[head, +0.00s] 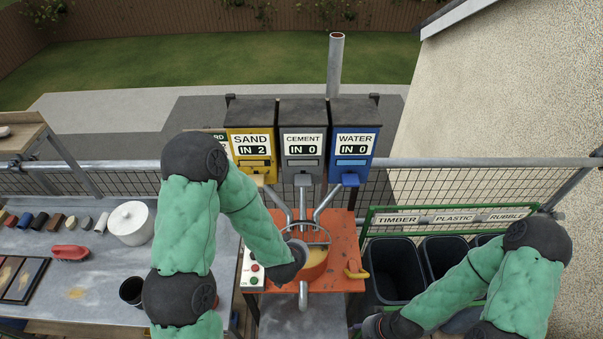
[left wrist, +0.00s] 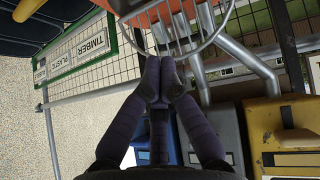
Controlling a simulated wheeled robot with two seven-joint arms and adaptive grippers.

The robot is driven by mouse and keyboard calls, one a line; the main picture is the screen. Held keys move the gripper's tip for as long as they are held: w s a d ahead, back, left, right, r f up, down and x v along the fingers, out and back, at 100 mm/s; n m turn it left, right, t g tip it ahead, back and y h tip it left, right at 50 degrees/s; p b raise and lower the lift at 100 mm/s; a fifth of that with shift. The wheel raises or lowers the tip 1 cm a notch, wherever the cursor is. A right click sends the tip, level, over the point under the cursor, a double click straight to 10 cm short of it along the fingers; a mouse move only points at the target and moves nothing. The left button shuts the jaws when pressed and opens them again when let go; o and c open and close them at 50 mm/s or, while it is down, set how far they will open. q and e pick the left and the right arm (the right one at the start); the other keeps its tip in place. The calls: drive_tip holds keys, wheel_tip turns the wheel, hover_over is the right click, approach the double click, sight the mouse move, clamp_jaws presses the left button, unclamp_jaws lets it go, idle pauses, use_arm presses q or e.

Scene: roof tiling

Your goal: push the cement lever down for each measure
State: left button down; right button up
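The grey cement dispenser (head: 303,115) stands between the yellow sand dispenser (head: 251,115) and the blue water dispenser (head: 355,115). Their displays read SAND IN 2, CEMENT IN 0 and WATER IN 0. The grey cement lever (head: 303,181) sticks out below its box. My left gripper is mostly hidden by its own wrist in the head view, below the levers at the left side of the orange mixer bowl (head: 314,268). In the left wrist view, my left gripper (left wrist: 160,72) has its fingertips together with nothing visible between them. My right gripper is out of view; only its arm shows.
Metal chutes lead toward the ringed bowl, which holds yellowish material. A button box (head: 253,270) is left of it and a yellow handle (head: 357,272) right. Black bins (head: 392,272) stand at right. A cluttered grey bench (head: 60,290) lies at left.

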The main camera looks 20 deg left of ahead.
use_arm(q)
drive_tip(key=w+r+t+y, duration=0.2)
drive_tip(key=r+t, duration=0.1)
drive_tip(key=r, duration=0.7)
drive_tip(key=w+r+t+y, duration=0.2)
drive_tip(key=r+t, duration=0.1)
drive_tip(key=r, duration=0.8)
drive_tip(key=shift+w+a+r+n, duration=0.25)
drive_tip(key=shift+w+a+n, duration=0.15)
drive_tip(key=shift+a, duration=0.05)
drive_tip(key=p, duration=0.2)
approach(301, 170)
drive_tip(key=w+r, duration=0.3)
drive_tip(key=shift+w+a+f, duration=0.2)
drive_tip(key=shift+a+f, duration=0.05)
drive_tip(key=shift+f, duration=0.3)
drive_tip(key=shift+w+a+f, duration=0.2)
drive_tip(key=shift+a+f, duration=0.05)
drive_tip(key=shift+f, duration=1.25)
